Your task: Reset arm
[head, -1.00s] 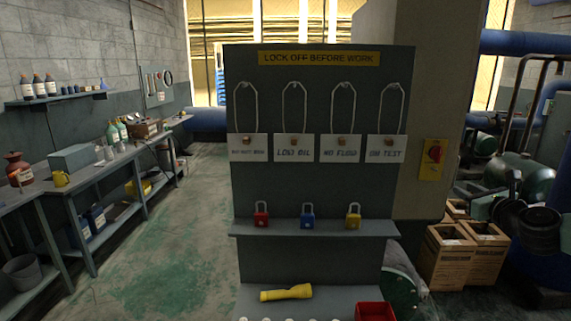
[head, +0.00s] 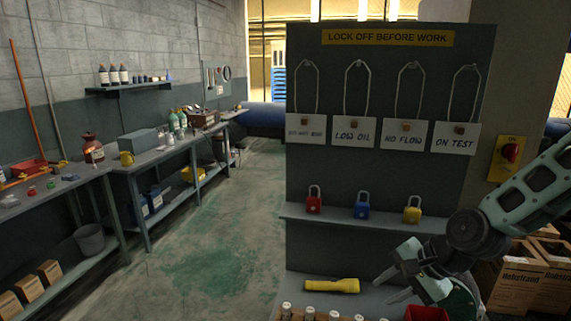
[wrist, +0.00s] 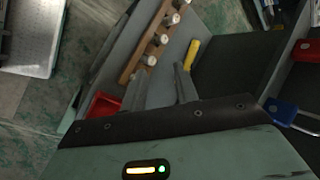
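My gripper (head: 383,291) is at the lower right of the head view, in front of the lock-off board (head: 390,170) and near its bottom shelf. Its two fingers are apart with nothing between them. They also show apart in the wrist view (wrist: 161,70), over the lower shelf area. My arm comes in from the right edge of the head view, bent at a dark joint. No object is held.
Red (head: 314,202), blue (head: 362,207) and yellow (head: 412,210) padlocks stand on the board's middle shelf. A yellow flashlight (head: 332,286) and red bin (head: 426,313) sit below. Boxes (head: 515,285) stand right. The left aisle floor (head: 215,245) is clear.

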